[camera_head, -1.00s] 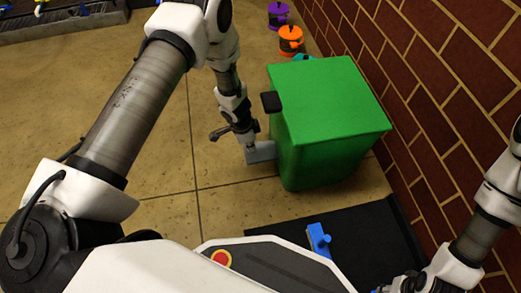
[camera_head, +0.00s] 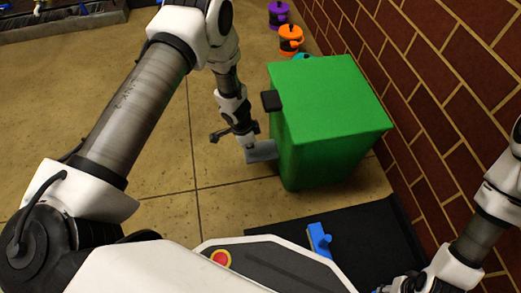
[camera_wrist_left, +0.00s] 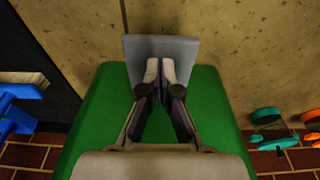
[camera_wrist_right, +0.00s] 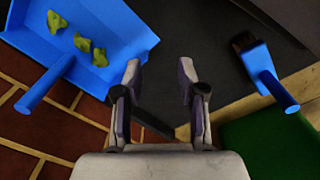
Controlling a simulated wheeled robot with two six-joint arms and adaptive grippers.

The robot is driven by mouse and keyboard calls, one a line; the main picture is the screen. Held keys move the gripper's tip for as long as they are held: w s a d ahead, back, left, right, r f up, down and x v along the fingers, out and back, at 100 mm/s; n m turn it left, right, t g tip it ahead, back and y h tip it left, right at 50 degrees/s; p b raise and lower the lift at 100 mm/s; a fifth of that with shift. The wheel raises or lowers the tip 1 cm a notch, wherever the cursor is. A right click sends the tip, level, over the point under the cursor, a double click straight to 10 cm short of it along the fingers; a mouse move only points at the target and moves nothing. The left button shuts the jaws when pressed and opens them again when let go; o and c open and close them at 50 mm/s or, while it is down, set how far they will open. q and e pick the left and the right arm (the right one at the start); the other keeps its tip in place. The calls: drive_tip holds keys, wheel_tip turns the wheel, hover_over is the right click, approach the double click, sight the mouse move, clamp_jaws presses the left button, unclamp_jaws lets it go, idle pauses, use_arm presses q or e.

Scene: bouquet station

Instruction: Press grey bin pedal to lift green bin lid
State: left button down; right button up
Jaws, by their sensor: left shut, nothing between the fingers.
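The green bin (camera_head: 330,125) stands by the brick wall with its green lid (camera_head: 325,92) down and a black tab (camera_head: 271,101) on the lid's left edge. Its grey pedal (camera_head: 264,152) sticks out low from the left side. My left gripper (camera_head: 250,149) points down at the pedal, shut and empty. In the left wrist view its fingertips (camera_wrist_left: 161,70) are together over the grey pedal (camera_wrist_left: 185,48) and seem to touch it. My right gripper (camera_wrist_right: 160,75) is open and empty, over the dark mat near the bottom right.
A dark mat (camera_head: 365,225) lies in front of the bin with a blue brush (camera_head: 319,240). A blue dustpan (camera_wrist_right: 110,30) holds several yellow-green bits (camera_wrist_right: 83,42). An orange pot (camera_head: 290,40) and a purple pot (camera_head: 278,14) stand behind the bin. Floor left of the bin is clear.

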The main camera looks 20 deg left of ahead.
use_arm(q)
drive_tip(key=shift+s+a+b+x, duration=0.15)
drive_tip(key=shift+b+x, duration=0.3)
drive_tip(key=shift+x, duration=0.5)
drive_tip(key=shift+s+a+b+x, duration=0.15)
drive_tip(key=shift+b+x, duration=0.3)
drive_tip(key=shift+x, duration=0.5)
drive_tip(key=shift+f, duration=0.1)
drive_tip(key=p+v, duration=0.3)
drive_tip(key=d+p+v, duration=0.1)
drive_tip(key=p+v, duration=0.2)
drive_tip(key=p, duration=0.1)
drive_tip(key=w+p+v, duration=0.1)
drive_tip(key=p+v, duration=0.2)
drive_tip(key=p, duration=0.1)
drive_tip(key=shift+d+r, duration=0.25)
drive_tip(key=shift+r, duration=0.05)
drive_tip(key=shift+w+f, duration=0.1)
drive_tip(key=shift+f, duration=0.1)
